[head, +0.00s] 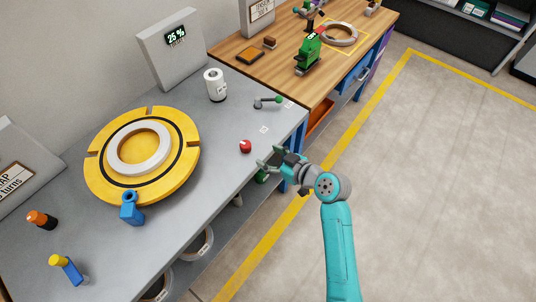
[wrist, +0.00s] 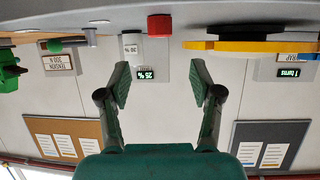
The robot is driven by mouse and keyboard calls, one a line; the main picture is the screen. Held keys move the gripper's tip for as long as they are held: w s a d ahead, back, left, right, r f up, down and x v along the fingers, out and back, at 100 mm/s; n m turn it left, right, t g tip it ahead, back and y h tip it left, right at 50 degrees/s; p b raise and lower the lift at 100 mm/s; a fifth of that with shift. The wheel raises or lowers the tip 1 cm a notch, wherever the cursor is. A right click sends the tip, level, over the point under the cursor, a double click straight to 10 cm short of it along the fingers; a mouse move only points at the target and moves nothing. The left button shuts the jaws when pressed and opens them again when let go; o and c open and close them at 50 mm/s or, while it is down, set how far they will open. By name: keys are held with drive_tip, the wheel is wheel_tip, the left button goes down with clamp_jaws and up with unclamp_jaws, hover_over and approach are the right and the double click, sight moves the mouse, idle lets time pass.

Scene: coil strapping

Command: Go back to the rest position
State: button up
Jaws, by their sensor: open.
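My gripper (head: 268,157) is held off the front edge of the grey bench (head: 225,172), its fingers spread and pointing left toward the bench. In the wrist view, which is upside down, my gripper (wrist: 161,84) shows two green-padded fingers wide apart with nothing between them. A red knob (head: 245,146) on the bench is the nearest thing to the fingertips, and a gap shows between them. The red knob also shows in the wrist view (wrist: 159,25). My arm rises from the bottom of the head view, bent at its upper joint.
A yellow turntable (head: 179,185) carries a white ring (head: 138,150). A blue block (head: 131,210), a white cylinder (head: 215,85) and a lever with a green knob (head: 268,102) stand on the bench. A wooden bench (head: 290,85) holds a green tool (head: 308,57). The floor at right is clear.

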drive_tip(key=shift+f, duration=0.1)
idle(0.3)
drive_tip(key=s+d+f+m+t+h, duration=0.15)
drive_tip(key=s+d, duration=0.25)
drive_tip(key=s, duration=0.4)
drive_tip(key=s+d+f+m+t+h, duration=0.1)
drive_tip(key=s+d+f+m+h, duration=0.2)
drive_tip(key=s+d, duration=0.3)
drive_tip(key=s+d+f+m+t+h, duration=0.1)
drive_tip(key=s+d+f+m+h, duration=0.2)
drive_tip(key=s, duration=0.6)
drive_tip(key=s+d+r+m+t+h, duration=0.1)
drive_tip(key=s+d+r, duration=0.1)
drive_tip(key=s+r, duration=0.5)
drive_tip(key=s+d+r+m+t+h, duration=0.1)
drive_tip(key=s+d+r, duration=0.2)
drive_tip(key=s+r, duration=0.4)
drive_tip(key=v, duration=0.5)
drive_tip(key=shift+s+f, duration=0.2)
drive_tip(key=shift+f, duration=0.15)
drive_tip(key=shift+h, duration=0.25)
